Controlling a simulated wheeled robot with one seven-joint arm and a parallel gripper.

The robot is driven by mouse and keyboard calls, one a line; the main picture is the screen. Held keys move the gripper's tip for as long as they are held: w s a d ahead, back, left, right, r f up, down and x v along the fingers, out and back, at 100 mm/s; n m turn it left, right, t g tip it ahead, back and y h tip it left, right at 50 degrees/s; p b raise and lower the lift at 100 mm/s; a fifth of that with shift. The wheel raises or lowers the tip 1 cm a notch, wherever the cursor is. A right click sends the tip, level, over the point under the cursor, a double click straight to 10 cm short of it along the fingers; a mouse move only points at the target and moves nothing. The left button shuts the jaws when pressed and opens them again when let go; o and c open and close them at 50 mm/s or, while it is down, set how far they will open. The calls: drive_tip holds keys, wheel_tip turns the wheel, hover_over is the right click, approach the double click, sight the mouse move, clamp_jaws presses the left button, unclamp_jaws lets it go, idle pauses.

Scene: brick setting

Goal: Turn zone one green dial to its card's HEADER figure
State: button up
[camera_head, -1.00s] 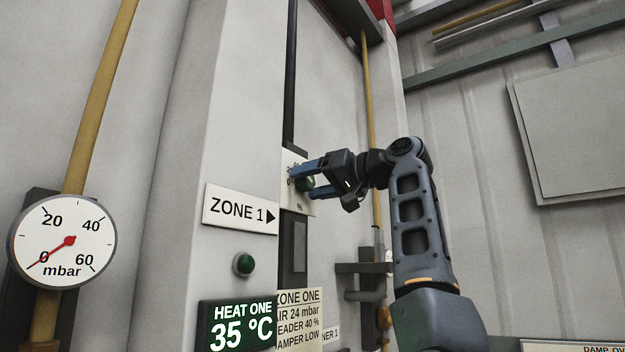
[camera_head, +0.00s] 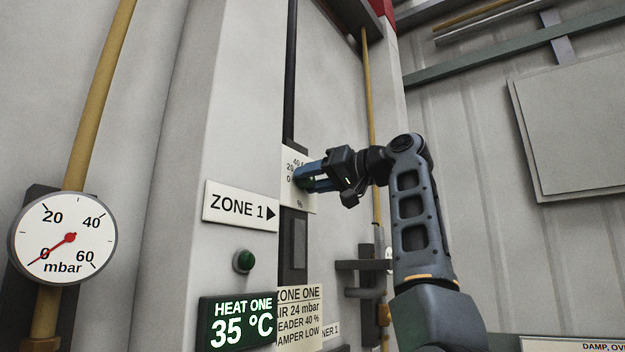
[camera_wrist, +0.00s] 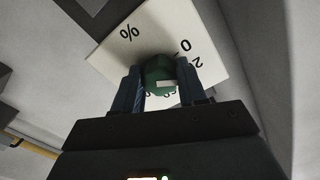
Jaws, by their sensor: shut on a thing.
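The green dial (camera_wrist: 158,75) sits on a white scale plate (camera_wrist: 205,40) marked in per cent; in the head view the plate (camera_head: 299,204) shows 0, 20 and 40. My gripper (camera_wrist: 160,88) is shut on the dial, one blue finger on each side. In the head view my gripper (camera_head: 309,177) largely hides the dial. A white mark shows on the dial's face in the wrist view, but I cannot tell which figure it points to. The zone one card (camera_head: 300,318) reads "EADER 40 %", its left edge cut off, with air 24 mbar and damper low.
A ZONE 1 sign (camera_head: 240,207), a green lamp (camera_head: 243,261) and a display (camera_head: 238,322) reading HEAT ONE 35 °C are on the wall. A mbar gauge (camera_head: 63,238) reads near 0 at left. A yellow pipe (camera_head: 369,120) runs behind my arm.

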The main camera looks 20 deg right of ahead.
drive_tip(key=m, duration=0.4)
drive_tip(key=shift+a+m, duration=0.1)
drive_tip(key=shift+m, duration=0.2)
drive_tip(key=shift+r+m, duration=0.1)
drive_tip(key=shift+m, duration=1.4)
drive_tip(key=o, duration=1.1)
drive_tip(key=shift+c, duration=0.2)
drive_tip(key=shift+s, duration=0.1)
drive_tip(key=b+v, duration=0.2)
drive_tip(key=v, duration=0.5)
drive_tip(key=shift+s+d+b, duration=0.25)
drive_tip(key=shift+d+b, duration=0.05)
drive_tip(key=shift+b, duration=0.1)
